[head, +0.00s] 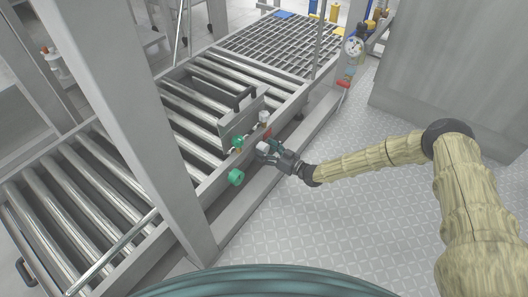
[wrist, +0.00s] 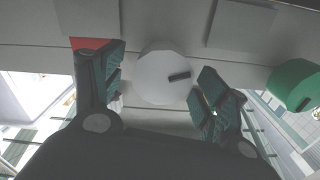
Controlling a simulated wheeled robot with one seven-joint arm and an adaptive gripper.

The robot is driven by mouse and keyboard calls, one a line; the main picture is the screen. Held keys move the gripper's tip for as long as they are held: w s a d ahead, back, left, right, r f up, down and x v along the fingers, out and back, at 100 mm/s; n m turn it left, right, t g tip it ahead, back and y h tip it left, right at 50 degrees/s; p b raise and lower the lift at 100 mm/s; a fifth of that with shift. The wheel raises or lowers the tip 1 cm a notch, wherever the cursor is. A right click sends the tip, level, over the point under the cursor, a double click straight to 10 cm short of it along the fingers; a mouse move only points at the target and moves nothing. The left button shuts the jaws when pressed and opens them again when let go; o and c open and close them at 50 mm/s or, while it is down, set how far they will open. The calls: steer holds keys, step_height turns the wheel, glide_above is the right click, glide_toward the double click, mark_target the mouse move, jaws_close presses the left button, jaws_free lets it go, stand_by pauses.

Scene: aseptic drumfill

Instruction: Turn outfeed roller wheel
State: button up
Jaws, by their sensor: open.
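A pale round wheel (wrist: 165,78) with a short dark mark on its face sits between the fingers of my gripper (wrist: 155,88) in the wrist view. My gripper is open, with one finger on each side of the wheel. Gaps show between the fingers and the wheel. In the head view my gripper (head: 270,150) is at the side rail of the roller conveyor, with the pale wheel (head: 262,148) at its tip. A green wheel (head: 236,177) is on the same rail, nearer to me. It also shows at the right of the wrist view (wrist: 294,85). No label naming either wheel is readable.
Another green knob (head: 238,141), a white knob (head: 264,117) and a red part (head: 267,133) are close to my gripper. A grey post (head: 135,110) rises at the left.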

steer(key=shift+w+a, duration=0.25)
steer(key=shift+a, duration=0.05)
steer(key=c, duration=1)
steer(key=shift+a+m, duration=0.1)
steer(key=shift+m, duration=0.2)
steer(key=shift+m+b, duration=0.3)
steer(key=shift+m, duration=0.6)
steer(key=shift+w+d, duration=0.1)
steer(key=shift+d, duration=0.1)
steer(key=o, duration=1)
